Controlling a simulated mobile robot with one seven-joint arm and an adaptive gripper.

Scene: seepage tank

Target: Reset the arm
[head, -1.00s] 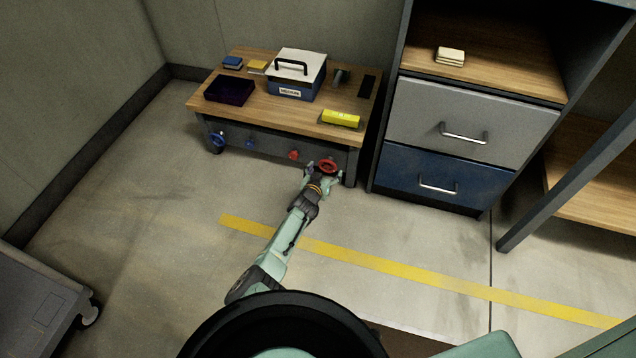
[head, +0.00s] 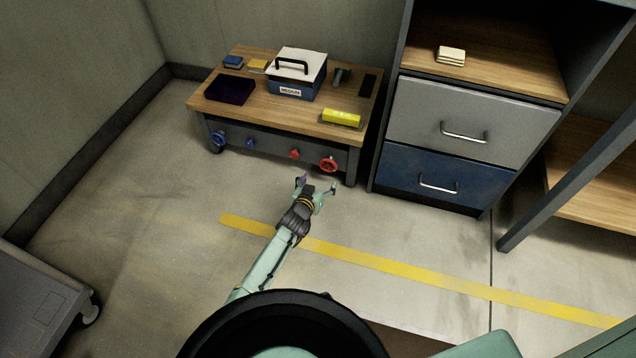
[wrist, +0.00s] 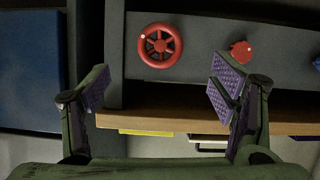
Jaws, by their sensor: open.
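My gripper (head: 316,187) is open and empty. In the head view it is held out in front of the low wooden-topped bench (head: 283,118), apart from it, over the floor. In the wrist view its two purple-padded fingers (wrist: 165,88) are spread wide. The red handwheel (wrist: 161,46) on the bench's dark front panel shows between and beyond them, touching neither. The same red wheel (head: 328,164) shows in the head view, a little beyond the fingertips.
A small red knob (head: 294,154), a blue knob (head: 250,143) and a blue wheel (head: 217,138) share the panel. A blue box (head: 297,75) and a yellow item (head: 341,117) sit on top. A drawer cabinet (head: 466,133) stands right.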

